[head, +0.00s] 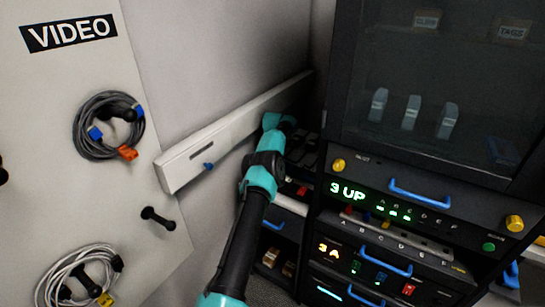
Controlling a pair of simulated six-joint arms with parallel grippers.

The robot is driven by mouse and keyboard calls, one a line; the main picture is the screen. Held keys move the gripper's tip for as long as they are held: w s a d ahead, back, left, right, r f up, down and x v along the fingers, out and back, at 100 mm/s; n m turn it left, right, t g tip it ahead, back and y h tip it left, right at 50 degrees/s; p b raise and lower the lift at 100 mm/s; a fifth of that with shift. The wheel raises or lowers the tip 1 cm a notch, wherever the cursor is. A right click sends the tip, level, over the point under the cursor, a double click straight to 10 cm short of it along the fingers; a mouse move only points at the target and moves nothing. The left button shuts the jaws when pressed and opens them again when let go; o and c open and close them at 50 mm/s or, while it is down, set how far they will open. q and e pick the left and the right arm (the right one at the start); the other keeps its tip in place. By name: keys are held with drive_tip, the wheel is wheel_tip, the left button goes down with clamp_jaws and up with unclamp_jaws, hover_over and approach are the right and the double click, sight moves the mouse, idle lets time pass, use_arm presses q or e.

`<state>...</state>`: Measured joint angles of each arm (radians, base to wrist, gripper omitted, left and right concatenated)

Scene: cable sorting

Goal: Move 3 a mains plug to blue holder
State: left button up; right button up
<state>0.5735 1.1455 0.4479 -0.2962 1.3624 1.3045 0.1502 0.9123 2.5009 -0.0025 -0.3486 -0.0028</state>
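One teal and black arm of mine rises from the bottom, left of centre, and reaches toward the dark area beside the rack; I take it as my left. Its gripper end (300,150) is against dark surroundings, so I cannot tell its fingers or anything in them. My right gripper is not in view. The black rack unit (430,205) shows a lit "3 UP" display (347,192) and, lower, a lit "3 A" display (328,250). I cannot make out a mains plug for certain. A small blue piece (208,166) sits on the white wall rail (222,138); I cannot tell whether it is a holder.
A white "VIDEO" board (60,150) at left carries a coiled grey cable (78,128), a coiled white cable (48,281) and a bare black peg (158,217). A glass-fronted cabinet (440,60) stands above the rack. Blue handles (420,201) and yellow knobs (514,223) project from the rack.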

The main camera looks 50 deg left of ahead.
use_arm(q)
drive_tip(key=shift+f, duration=0.35)
idle(0.4)
drive_tip(key=o, duration=1)
drive_tip(key=shift+o, duration=0.5)
drive_tip(key=o, duration=0.4)
drive_tip(key=shift+r, duration=0.15)
drive_tip(key=shift+r, duration=3.35)
